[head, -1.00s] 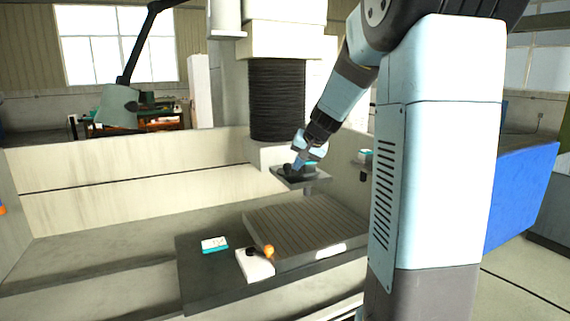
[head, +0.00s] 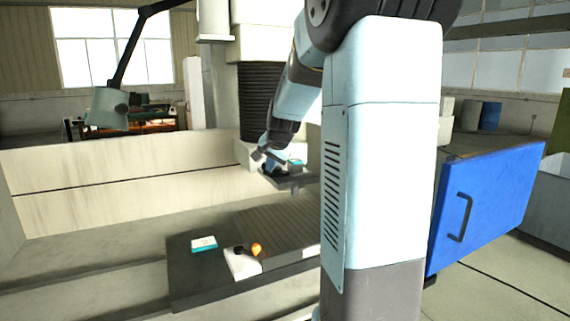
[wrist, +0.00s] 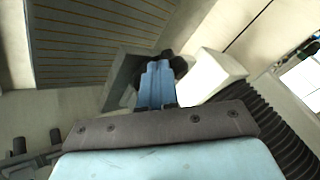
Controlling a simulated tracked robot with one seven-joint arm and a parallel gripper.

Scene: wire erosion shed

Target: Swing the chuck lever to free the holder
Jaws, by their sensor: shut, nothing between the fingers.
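The chuck shows as a dark block (wrist: 128,78) around my fingertips in the wrist view, on a small ledge (head: 292,184) beside the machine's column in the head view. My gripper (wrist: 157,84) has its blue fingers together, with nothing between them. Its tips lie over or against the dark block; I cannot tell whether they touch. In the head view my gripper (head: 270,167) is at the ledge's left part. I cannot pick out the chuck lever or the holder; my fingers and wrist cover much of the block.
The slatted table (head: 285,230) lies below the ledge. On the dark plate in front are a white card with a teal edge (head: 204,244) and a white block (head: 243,264) bearing an orange-ended piece (head: 257,249). A blue door (head: 490,205) stands at right. A bellows (head: 256,100) hangs close by.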

